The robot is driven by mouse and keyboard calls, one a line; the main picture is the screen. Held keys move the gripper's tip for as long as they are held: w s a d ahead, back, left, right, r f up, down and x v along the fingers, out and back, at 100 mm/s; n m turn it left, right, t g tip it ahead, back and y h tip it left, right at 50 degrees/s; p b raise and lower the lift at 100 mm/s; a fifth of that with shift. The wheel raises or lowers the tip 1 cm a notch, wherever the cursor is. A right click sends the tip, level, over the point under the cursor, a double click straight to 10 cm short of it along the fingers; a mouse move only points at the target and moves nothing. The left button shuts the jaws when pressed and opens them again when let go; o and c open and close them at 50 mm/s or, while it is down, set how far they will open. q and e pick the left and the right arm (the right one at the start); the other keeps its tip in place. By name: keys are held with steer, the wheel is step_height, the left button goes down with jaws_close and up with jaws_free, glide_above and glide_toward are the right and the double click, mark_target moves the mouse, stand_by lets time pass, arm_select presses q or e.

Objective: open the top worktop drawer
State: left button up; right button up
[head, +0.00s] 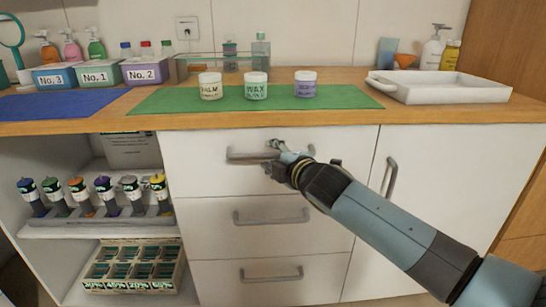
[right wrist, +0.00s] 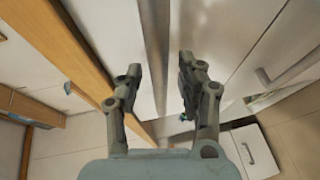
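The top worktop drawer (head: 205,176) is a white front just under the wooden worktop. It looks closed, flush with the drawers below. Its grey bar handle (head: 245,155) runs level across the front. My right gripper (head: 276,148) is at the right part of this handle and hides some of it. In the right wrist view, the right gripper (right wrist: 160,72) has its two fingers apart, with the grey handle bar (right wrist: 153,45) running between them. Gaps show beside the bar, so the fingers do not look closed on it. My left gripper is not in view.
Two more drawers with handles (head: 270,216) lie below. A cupboard door with an upright handle (head: 391,177) is on the right. Open shelves with bottles (head: 105,194) are on the left. Jars (head: 256,86) on a green mat (head: 345,97) and a white tray (head: 440,93) stand on the worktop.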

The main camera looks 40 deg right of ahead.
steer(key=shift+w, duration=0.1)
jaws_close()
stand_by(0.5)
